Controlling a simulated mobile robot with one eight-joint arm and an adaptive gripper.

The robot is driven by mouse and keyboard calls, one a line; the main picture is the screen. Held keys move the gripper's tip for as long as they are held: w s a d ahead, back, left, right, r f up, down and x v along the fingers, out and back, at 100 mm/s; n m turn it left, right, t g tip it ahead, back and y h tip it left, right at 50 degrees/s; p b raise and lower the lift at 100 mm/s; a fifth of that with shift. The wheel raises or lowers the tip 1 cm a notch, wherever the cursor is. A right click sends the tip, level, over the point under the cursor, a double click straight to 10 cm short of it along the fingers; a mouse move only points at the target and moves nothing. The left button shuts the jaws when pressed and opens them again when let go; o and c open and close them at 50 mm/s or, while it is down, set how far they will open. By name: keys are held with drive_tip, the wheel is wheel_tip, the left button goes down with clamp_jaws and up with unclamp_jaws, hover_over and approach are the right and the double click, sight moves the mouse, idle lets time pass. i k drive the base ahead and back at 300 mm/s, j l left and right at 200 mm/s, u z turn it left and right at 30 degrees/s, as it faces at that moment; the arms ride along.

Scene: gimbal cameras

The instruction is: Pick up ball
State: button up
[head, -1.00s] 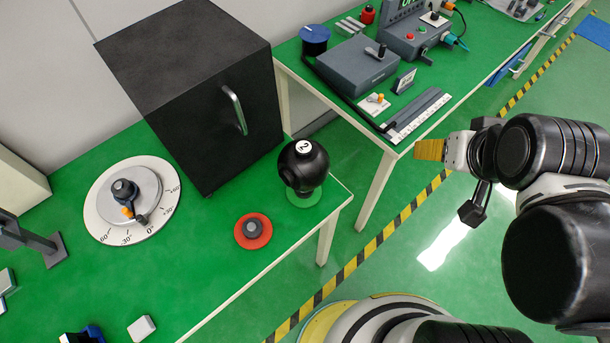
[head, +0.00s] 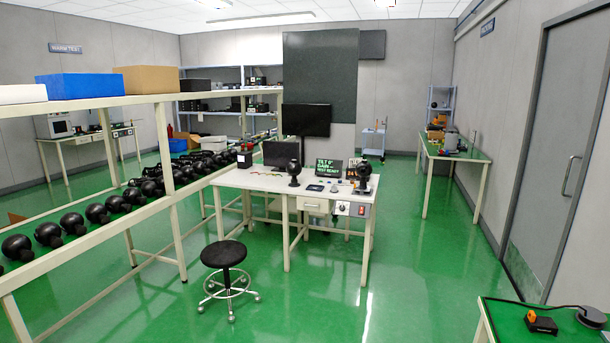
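Several black ball-shaped camera units (head: 97,213) line the long shelf at the left. One black ball unit (head: 294,168) stands upright on the white workbench (head: 262,182) in the middle, and another (head: 364,170) stands at the bench's right end. I cannot tell which of these, if any, is the task's ball. The ball marked 2 from the earlier view does not show here. My gripper is out of this view, so its hold cannot be seen.
A black round stool (head: 224,255) stands in front of the workbench. A green-topped table (head: 455,150) is along the right wall, near a grey door (head: 560,150). Another green table corner (head: 500,318) is at the lower right. Green floor is open right of the stool.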

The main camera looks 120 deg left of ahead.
sight(294, 169)
drive_tip(key=u, duration=3.9)
